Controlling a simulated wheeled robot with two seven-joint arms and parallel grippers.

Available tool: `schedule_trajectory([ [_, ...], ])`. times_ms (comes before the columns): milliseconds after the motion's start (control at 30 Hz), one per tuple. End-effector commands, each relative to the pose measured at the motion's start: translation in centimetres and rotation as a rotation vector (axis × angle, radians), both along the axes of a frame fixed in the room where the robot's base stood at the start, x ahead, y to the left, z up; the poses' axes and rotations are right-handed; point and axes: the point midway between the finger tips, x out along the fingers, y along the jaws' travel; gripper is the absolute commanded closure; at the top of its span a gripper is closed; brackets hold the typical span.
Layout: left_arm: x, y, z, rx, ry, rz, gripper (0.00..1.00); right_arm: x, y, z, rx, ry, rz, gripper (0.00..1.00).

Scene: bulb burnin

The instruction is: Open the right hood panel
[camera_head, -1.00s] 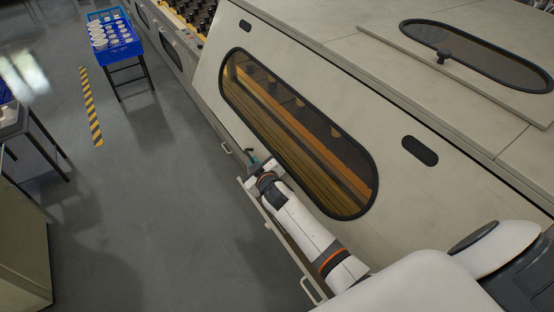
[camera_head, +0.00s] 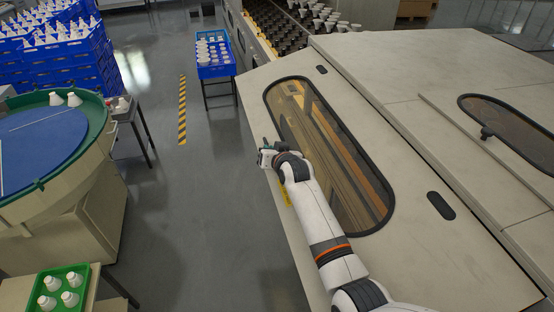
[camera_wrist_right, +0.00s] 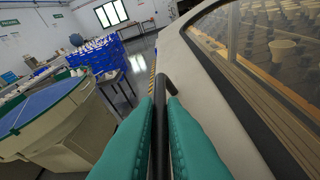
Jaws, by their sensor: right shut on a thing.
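The right hood panel (camera_head: 410,215) is a pale sheet with a long dark-rimmed window (camera_head: 325,150). It stands raised, its near edge away from the machine's front. My right gripper (camera_head: 266,154) is at the panel's left edge in the head view. In the right wrist view, its teal fingers (camera_wrist_right: 160,115) are shut around a dark bar handle (camera_wrist_right: 158,135). The handle bends toward the pale panel edge (camera_wrist_right: 190,85). My left gripper is not in view.
A round blue-topped table (camera_head: 45,140) with a green rim stands at the left. A blue crate (camera_head: 215,68) of pale parts stands on a stand behind. A green tray (camera_head: 82,274) with white bulbs is at lower left. Open floor (camera_head: 195,210) lies between.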

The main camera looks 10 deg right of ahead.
Motion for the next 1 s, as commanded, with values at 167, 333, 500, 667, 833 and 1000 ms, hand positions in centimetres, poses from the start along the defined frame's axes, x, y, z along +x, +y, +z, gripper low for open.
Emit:
schedule_trajectory([
  [167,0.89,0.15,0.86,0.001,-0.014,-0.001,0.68,0.00,0.31,0.81,0.033,0.014,0.002,1.00],
  [333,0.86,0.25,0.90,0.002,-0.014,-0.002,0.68,0.05,0.32,0.96,0.040,0.014,0.001,1.00],
  [500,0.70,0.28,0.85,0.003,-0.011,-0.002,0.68,0.05,0.30,0.95,0.040,0.013,0.001,1.00],
  [667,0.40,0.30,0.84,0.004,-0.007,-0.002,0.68,0.05,0.28,0.95,0.038,0.012,0.001,0.80],
  [833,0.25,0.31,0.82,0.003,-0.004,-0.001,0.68,0.10,0.20,1.07,0.039,0.009,0.000,0.68],
  [1000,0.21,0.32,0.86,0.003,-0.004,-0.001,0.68,0.10,0.15,1.11,0.038,0.009,-0.001,0.68],
])
